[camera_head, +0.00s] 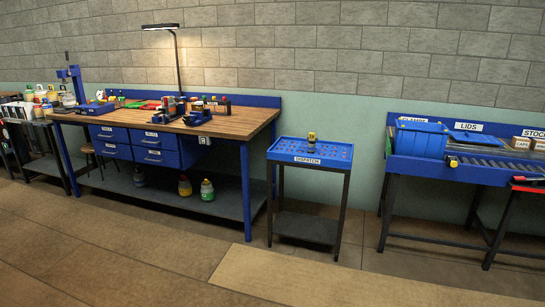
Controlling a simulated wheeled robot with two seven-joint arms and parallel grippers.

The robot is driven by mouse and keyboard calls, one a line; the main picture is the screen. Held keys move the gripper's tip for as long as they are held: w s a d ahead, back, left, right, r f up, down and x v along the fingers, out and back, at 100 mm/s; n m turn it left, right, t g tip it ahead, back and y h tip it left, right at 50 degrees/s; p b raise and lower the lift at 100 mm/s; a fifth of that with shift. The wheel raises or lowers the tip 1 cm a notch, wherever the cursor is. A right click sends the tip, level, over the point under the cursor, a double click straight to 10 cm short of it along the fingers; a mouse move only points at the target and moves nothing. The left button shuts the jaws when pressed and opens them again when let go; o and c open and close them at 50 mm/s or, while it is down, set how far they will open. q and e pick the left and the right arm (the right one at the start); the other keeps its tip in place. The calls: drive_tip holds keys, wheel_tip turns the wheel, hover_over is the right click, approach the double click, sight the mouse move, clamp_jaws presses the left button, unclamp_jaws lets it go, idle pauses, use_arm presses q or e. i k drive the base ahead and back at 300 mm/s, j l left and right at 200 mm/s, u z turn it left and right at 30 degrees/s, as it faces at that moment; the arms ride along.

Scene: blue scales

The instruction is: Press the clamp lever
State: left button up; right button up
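No clamp lever can be made out for certain at this distance. A partly hidden sign that seems to read "CLAMP" (412,120) stands at the back of the blue bench on the right, behind a blue bin (420,142). A blue upright stand with an arm (74,85) rises at the left end of the wooden workbench (240,118); I cannot tell if it is a clamp. Neither of my grippers is in view.
The blue dispatch stand (309,152) holds a small yellow and dark object (311,142). The blue bench on the right (450,172) has a "LIDS" sign (468,127) and small boxes. A dark side table with a red item (528,187) stands at the right edge. The floor (180,255) in front is clear.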

sight(168, 115)
drive_tip(key=i+z, duration=0.25)
drive_tip(key=i, duration=1.2)
drive_tip(key=i+u, duration=0.15)
drive_tip(key=i, duration=0.3)
drive_tip(key=i+l+u, duration=0.15)
drive_tip(key=i, duration=0.35)
drive_tip(key=i+l+u, duration=0.15)
drive_tip(key=i, duration=0.3)
drive_tip(key=i+l+u, duration=0.7)
drive_tip(key=i, duration=0.2)
drive_tip(key=j, duration=0.1)
